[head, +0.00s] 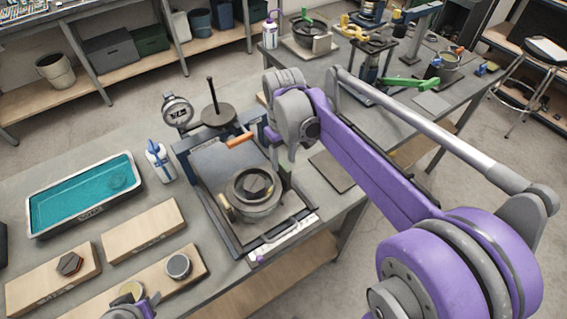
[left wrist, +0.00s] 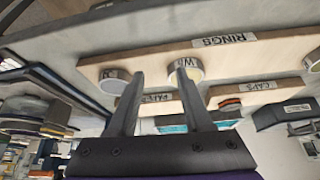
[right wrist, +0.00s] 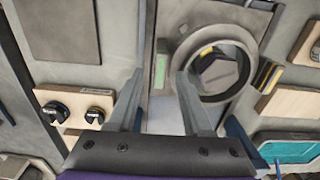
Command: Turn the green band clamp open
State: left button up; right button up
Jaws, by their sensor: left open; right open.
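A round grey ring (head: 240,207) with a dark hexagonal piece in its middle sits on the tray-like fixture (head: 213,163); the ring also shows in the right wrist view (right wrist: 182,52). A small green upright piece (right wrist: 160,71), apparently the band clamp's lever, stands at the ring's side. My right gripper (head: 282,178) is beside the ring. In the right wrist view my right gripper (right wrist: 160,74) is open, with the green piece between its fingertips in the picture; I cannot tell whether they touch. My left gripper (left wrist: 160,70) is open and empty above labelled wooden boards.
A blue-filled tray (head: 32,215), a bottle (head: 160,163) and wooden boards (head: 143,229) lie left of the fixture. A dial gauge (head: 177,110) and an orange handle (head: 240,140) stand behind the ring. A second bench (head: 345,55) with tools is at the back.

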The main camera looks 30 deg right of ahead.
aim_at(283, 165)
pick_arm(q)
jog(key=shift+w+r, duration=0.1)
jog(key=shift+r, duration=0.25)
pick_arm(e)
notch_tip(283, 165, up, 8)
jog(key=shift+f, duration=0.15)
